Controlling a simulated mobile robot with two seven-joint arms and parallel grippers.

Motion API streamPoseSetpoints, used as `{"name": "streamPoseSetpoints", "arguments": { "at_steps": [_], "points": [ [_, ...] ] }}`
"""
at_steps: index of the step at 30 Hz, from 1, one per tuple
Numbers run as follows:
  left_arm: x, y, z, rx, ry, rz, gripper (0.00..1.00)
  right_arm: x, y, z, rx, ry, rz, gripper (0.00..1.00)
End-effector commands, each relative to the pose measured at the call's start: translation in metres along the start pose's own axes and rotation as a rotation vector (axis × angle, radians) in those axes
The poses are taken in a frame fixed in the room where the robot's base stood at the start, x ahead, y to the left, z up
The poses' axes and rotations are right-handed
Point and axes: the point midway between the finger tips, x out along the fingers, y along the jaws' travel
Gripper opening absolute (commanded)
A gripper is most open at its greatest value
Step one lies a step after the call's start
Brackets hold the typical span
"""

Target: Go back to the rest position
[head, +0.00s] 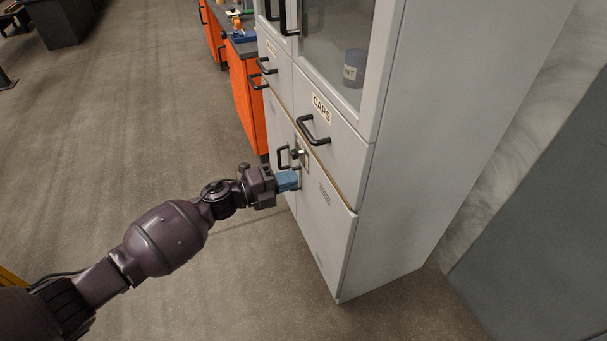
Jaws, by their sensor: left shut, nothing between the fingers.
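My left arm reaches in from the lower left. My left gripper (288,181), with blue fingers, is shut with nothing held. It is at the front of the grey cabinet (321,216), close to the lower doors and just below a small latch (297,154). I cannot tell whether the fingertips touch the door. My right gripper is not in view.
The cabinet has a drawer labelled CAPS (338,139) and a glass-fronted upper part with a grey container (354,68) inside. Orange workbench cabinets (246,100) stand behind it. The floor (110,140) to the left is largely clear.

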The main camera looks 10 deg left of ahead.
Motion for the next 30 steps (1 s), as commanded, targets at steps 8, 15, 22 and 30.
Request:
{"name": "streamPoseSetpoints", "arguments": {
  "at_steps": [8,15,22,30],
  "points": [
    [-0.007,0.000,0.000,-0.003,-0.001,-0.001,0.00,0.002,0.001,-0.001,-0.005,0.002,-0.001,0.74],
    [-0.005,-0.011,0.019,-0.100,-0.137,-0.026,0.00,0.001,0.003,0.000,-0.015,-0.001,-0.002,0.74],
    [-0.005,-0.048,0.034,-0.315,-0.322,-0.149,0.00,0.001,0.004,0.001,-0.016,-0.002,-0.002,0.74],
    [-0.045,-0.032,0.018,-0.709,-0.553,-0.247,0.00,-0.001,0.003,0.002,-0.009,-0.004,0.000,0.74]
  ]
}}
